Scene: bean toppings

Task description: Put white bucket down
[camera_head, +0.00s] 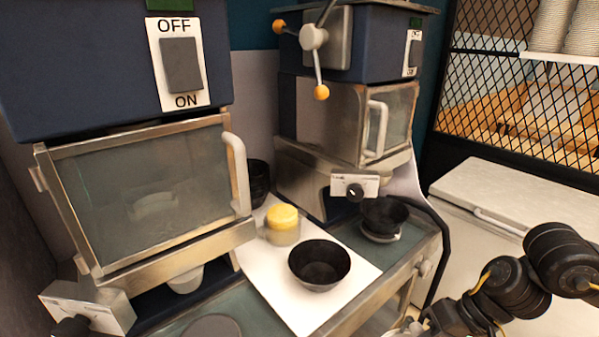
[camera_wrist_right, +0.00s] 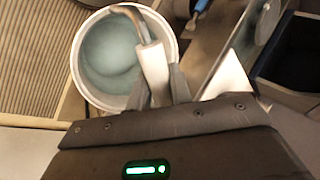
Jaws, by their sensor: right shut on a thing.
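In the right wrist view, the white bucket (camera_wrist_right: 81,62) is seen from above, with a round white rim and a pale blue-green inside. A metal handle with a white grip (camera_wrist_right: 154,72) crosses its right side. My right gripper (camera_wrist_right: 163,88) is shut on this white grip. Whether the bucket hangs or rests on a surface cannot be told. In the head view, my black right arm enters at the lower right, and its gripper is not clearly visible. My left gripper is not in view.
In the head view, a black bowl (camera_head: 319,265) and a yellow-topped container (camera_head: 283,224) stand on a white board (camera_head: 300,311). Another black bowl (camera_head: 384,215) sits under the right machine (camera_head: 345,110). A pale chest (camera_head: 520,207) stands at right. The wrist view shows a dark bin (camera_wrist_right: 297,55).

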